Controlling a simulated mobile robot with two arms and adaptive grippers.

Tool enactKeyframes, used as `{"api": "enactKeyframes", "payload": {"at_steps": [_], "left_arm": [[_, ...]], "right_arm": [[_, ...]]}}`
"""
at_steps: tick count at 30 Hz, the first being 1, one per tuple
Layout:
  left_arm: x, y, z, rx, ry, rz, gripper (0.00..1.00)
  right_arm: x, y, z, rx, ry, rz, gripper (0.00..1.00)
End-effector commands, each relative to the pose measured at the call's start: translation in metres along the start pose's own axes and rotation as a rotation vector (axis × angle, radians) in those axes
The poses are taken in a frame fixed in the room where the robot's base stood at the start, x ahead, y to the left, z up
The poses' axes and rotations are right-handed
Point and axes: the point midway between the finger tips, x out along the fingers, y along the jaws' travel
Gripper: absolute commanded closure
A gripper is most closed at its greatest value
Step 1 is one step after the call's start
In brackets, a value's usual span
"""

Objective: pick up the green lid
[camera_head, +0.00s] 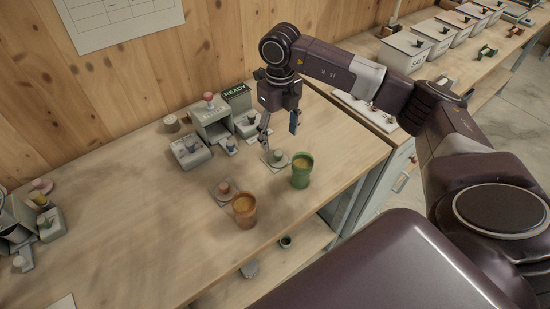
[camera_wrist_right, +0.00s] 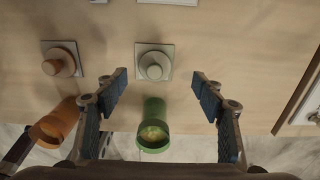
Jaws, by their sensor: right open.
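The green lid (camera_head: 278,155), a small round pale-green piece with a knob, sits on a square pad just behind the green cup (camera_head: 301,174). In the right wrist view the lid (camera_wrist_right: 154,67) looks pale and lies beyond the green cup (camera_wrist_right: 153,120), between the lines of my fingers. My right gripper (camera_head: 279,135) is open and empty, pointing down above the lid, with a gap between them. In the wrist view its blue-padded fingers (camera_wrist_right: 160,88) are spread wide. My left gripper is not in view.
An orange cup (camera_head: 244,212) and an orange lid (camera_head: 224,187) on its own pad stand to the left. A grey device with a READY display (camera_head: 236,91) is behind. Labelled bins (camera_head: 405,52) line the right counter. The left-middle tabletop is clear.

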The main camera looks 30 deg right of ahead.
Motion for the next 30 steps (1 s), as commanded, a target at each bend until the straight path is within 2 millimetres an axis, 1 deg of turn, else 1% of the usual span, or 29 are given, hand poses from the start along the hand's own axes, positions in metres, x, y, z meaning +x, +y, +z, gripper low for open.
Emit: {"api": "enactKeyframes", "payload": {"at_steps": [3, 7, 11, 12, 15, 18, 23, 24, 26, 30], "left_arm": [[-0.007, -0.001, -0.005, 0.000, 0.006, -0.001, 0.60], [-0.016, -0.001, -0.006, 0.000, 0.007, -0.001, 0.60], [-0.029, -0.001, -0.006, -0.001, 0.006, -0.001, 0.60], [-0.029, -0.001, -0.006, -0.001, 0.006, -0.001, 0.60], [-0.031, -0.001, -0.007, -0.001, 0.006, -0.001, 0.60], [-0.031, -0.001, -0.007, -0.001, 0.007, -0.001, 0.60], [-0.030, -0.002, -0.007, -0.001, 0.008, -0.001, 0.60], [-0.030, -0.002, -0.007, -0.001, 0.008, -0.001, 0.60], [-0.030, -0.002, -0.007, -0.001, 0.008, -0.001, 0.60], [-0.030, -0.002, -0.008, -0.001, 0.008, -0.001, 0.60]], "right_arm": [[0.012, 0.001, -0.001, -0.001, 0.003, 0.000, 0.37], [0.025, 0.004, -0.001, -0.002, 0.003, 0.001, 0.37], [0.044, 0.010, -0.002, -0.002, 0.004, 0.001, 0.37], [0.051, 0.009, -0.002, 0.000, 0.003, 0.001, 0.37], [0.063, 0.009, -0.001, 0.001, 0.002, 0.001, 0.37], [0.068, 0.008, -0.001, 0.001, -0.001, 0.000, 0.37], [0.069, 0.008, -0.001, 0.000, -0.002, 0.000, 0.37], [0.068, 0.008, -0.001, 0.000, -0.001, 0.000, 0.39], [0.068, 0.008, -0.001, 0.000, -0.001, 0.000, 0.45], [0.068, 0.008, -0.001, 0.000, -0.001, 0.000, 0.60]]}}
